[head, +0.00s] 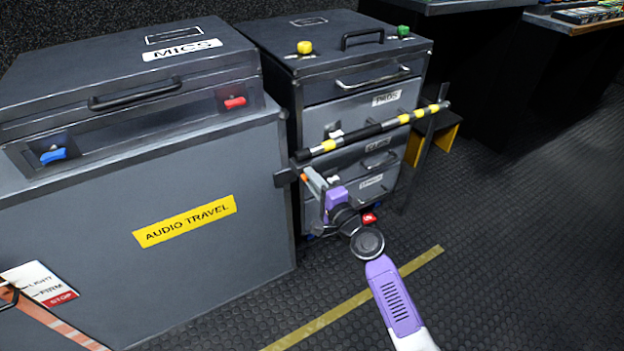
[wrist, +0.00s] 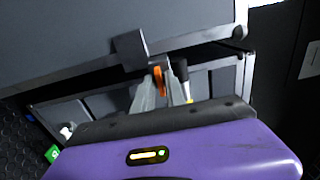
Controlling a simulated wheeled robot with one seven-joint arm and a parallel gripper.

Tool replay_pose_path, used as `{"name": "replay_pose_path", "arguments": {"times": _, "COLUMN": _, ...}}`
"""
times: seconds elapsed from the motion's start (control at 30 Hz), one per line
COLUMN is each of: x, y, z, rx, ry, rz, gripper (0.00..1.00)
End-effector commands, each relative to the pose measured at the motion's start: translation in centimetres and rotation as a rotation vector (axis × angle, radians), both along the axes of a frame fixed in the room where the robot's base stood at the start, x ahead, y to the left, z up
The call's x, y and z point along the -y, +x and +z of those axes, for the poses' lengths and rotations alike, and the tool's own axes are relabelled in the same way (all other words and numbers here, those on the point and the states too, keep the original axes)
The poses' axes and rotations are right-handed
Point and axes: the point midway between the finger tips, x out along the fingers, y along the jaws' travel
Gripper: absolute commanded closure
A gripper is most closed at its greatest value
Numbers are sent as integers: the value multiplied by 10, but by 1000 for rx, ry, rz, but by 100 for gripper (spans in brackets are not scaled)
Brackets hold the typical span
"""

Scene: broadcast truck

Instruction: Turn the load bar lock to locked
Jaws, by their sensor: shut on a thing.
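The load bar (head: 375,129) is a black and silver bar with yellow bands, running across the front of the grey drawer cabinet. A dark bracket (head: 286,177) holds its left end, and it also shows in the wrist view (wrist: 130,50). The load bar lock is a small orange lever (wrist: 159,80) beside this bracket. My gripper (head: 312,181) reaches it from the front, at the cabinet's left edge. In the wrist view its fingers (wrist: 161,92) are shut on the orange lever. The fingers hide part of the lever, and I cannot read its lock position.
A grey AUDIO TRAVEL case (head: 120,255) with blue and red latches stands close on the left. The drawer cabinet (head: 345,60) has yellow and green knobs on top. A dark post (head: 425,150) holds the bar's right end. The floor at right is clear.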

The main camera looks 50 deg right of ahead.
Motion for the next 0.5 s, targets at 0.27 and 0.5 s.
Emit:
{"name": "replay_pose_path", "arguments": {"times": 0.27, "x": 1, "y": -1, "z": -1, "rx": -2, "ry": 0, "rz": -2, "gripper": 71}}
{"name": "replay_pose_path", "arguments": {"times": 0.5, "x": 0, "y": -1, "z": -1, "rx": -1, "ry": -1, "rz": -1, "gripper": 71}}
